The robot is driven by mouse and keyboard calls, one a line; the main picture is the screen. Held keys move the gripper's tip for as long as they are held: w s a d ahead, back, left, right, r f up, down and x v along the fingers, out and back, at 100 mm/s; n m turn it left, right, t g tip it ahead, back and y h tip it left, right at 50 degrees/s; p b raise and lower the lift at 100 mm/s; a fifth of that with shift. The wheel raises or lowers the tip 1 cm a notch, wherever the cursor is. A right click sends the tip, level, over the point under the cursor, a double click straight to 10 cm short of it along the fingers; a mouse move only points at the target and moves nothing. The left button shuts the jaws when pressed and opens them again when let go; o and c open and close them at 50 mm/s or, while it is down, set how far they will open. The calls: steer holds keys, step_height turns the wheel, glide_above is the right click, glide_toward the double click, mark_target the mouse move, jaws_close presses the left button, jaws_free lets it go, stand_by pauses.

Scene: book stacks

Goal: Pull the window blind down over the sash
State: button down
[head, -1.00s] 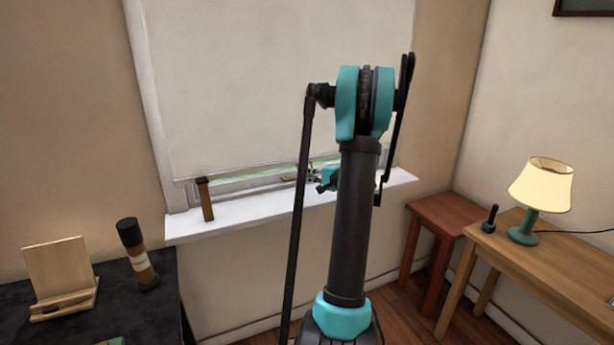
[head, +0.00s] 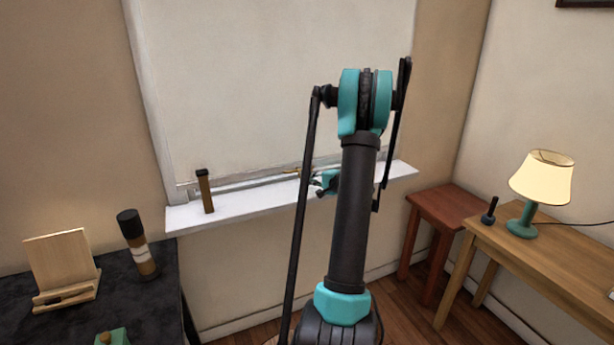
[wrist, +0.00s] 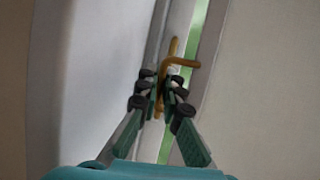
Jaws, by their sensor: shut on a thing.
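The pale window blind (head: 270,90) hangs over the sash and reaches almost down to the white sill in the head view. Its surface also fills the right of the wrist view (wrist: 265,90). A brass-coloured pull (wrist: 180,62) is between my fingertips in the wrist view. My gripper (wrist: 161,92) is shut on this pull. In the head view my gripper (head: 317,180) is at the blind's lower edge, just above the sill, partly hidden by my arm. A thin green sliver of outdoors shows beside the pull in the wrist view.
A brown, dark-topped upright object (head: 206,192) stands on the sill (head: 240,211) at left. A dark table (head: 165,310) holds a wooden stand (head: 62,265) and a banded cylinder (head: 138,245). At right are a red-brown stool (head: 447,207) and a wooden desk (head: 545,265) with a lit lamp (head: 541,180).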

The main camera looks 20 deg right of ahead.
steer(key=c, duration=1.7)
jaws_free()
steer(key=v, duration=1.2)
steer(key=shift+a, duration=0.1)
